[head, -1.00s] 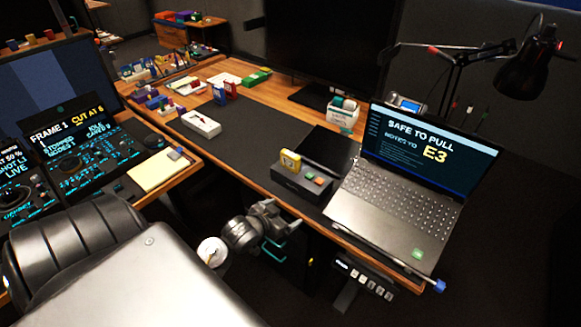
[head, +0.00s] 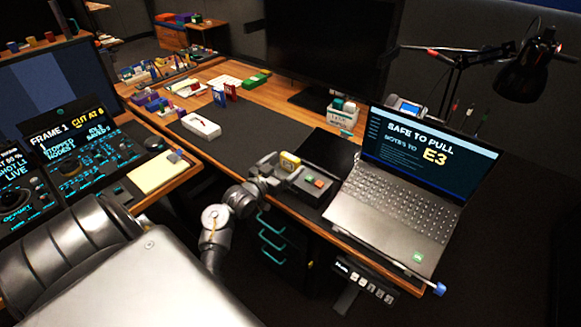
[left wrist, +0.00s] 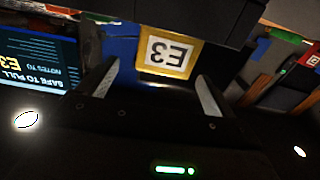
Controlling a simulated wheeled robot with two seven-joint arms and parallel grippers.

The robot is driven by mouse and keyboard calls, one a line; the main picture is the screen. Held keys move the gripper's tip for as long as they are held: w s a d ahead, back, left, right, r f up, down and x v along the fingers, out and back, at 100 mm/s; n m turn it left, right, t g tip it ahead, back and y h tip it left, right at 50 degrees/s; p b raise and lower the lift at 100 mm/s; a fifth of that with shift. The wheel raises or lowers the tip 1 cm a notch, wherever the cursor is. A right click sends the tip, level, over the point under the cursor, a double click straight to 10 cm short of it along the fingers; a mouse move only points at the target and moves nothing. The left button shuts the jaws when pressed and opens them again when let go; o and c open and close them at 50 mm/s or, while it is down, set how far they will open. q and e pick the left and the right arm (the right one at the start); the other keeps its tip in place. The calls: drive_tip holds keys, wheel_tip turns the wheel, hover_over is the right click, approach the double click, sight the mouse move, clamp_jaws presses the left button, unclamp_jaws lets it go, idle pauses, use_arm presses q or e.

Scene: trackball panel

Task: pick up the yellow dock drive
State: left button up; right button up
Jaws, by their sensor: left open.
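The yellow dock drive (head: 290,160) stands upright in the dark dock (head: 316,188) at the desk's front, left of the laptop. In the left wrist view the drive (left wrist: 168,54) shows a white label reading E3, upside down. My left gripper (head: 279,170) is at the dock's left end, close to the drive. In the left wrist view its two fingers (left wrist: 158,80) are apart, with the drive between and beyond them; I see no contact. The drive's lower part is partly hidden in the head view. My right gripper is not in view.
A laptop (head: 395,200) reading "SAFE TO PULL, E3" stands right of the dock. A white box (head: 201,125) and coloured drives (head: 225,93) lie farther back on the desk. A yellow notepad (head: 158,172) lies on the left desk. The dark mat (head: 240,135) has free room.

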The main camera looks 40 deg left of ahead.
sight(293, 156)
use_arm(q)
drive_tip(key=shift+w+a+p, duration=0.15)
drive_tip(key=shift+w+p, duration=0.1)
drive_tip(key=shift+w, duration=1.25)
drive_tip(key=shift+w+a+p, duration=0.1)
drive_tip(key=shift+w+p, duration=0.15)
drive_tip(key=shift+w, duration=1.2)
drive_tip(key=c, duration=1.1)
drive_tip(key=shift+c, duration=0.2)
drive_tip(key=shift+r, duration=0.1)
